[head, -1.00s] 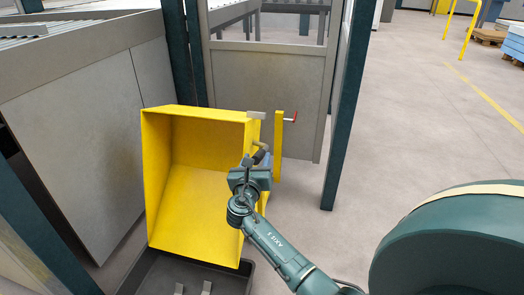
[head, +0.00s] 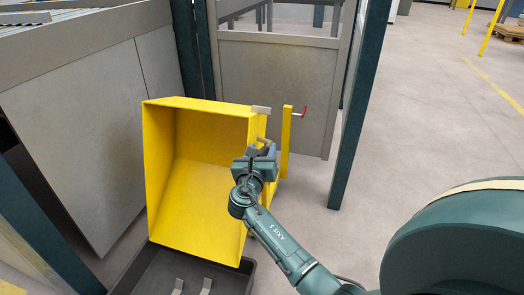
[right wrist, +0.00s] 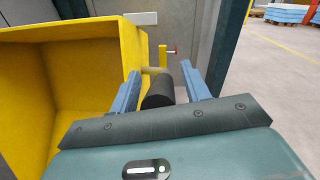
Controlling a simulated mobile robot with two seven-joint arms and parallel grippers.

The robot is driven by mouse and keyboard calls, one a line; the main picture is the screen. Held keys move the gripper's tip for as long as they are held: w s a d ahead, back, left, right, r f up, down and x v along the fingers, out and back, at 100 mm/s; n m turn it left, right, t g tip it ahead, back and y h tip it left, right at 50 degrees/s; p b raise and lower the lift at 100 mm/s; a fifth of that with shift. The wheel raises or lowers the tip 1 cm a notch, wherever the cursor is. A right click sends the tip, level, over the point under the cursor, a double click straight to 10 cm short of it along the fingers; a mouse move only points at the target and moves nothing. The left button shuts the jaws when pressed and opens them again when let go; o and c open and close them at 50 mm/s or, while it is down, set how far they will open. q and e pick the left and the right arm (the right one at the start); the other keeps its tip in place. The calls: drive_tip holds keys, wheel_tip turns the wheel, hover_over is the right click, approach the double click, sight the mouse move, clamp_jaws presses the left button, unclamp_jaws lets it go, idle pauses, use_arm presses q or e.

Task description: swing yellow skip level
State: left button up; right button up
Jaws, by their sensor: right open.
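The yellow skip (head: 205,185) is tilted on its side, its open mouth facing me. It also shows at the left of the right wrist view (right wrist: 75,60). A pale rod with a black cylindrical grip (right wrist: 160,92) sticks out from its right side. My right gripper (head: 263,150) is at this handle, and in the right wrist view its two blue fingers (right wrist: 161,68) stand open, one on each side of the black grip. I cannot tell whether either finger touches it. The gripper hides most of the grip in the head view. My left gripper is not in view.
A dark base tray (head: 190,272) lies under the skip. A yellow post (head: 286,145) with a red-tipped pin (head: 304,112) stands just right of the handle. Grey panels (head: 80,140) and a dark green column (head: 357,115) stand around. The floor at right is clear.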

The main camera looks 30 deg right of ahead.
clamp_jaws()
idle(0.3)
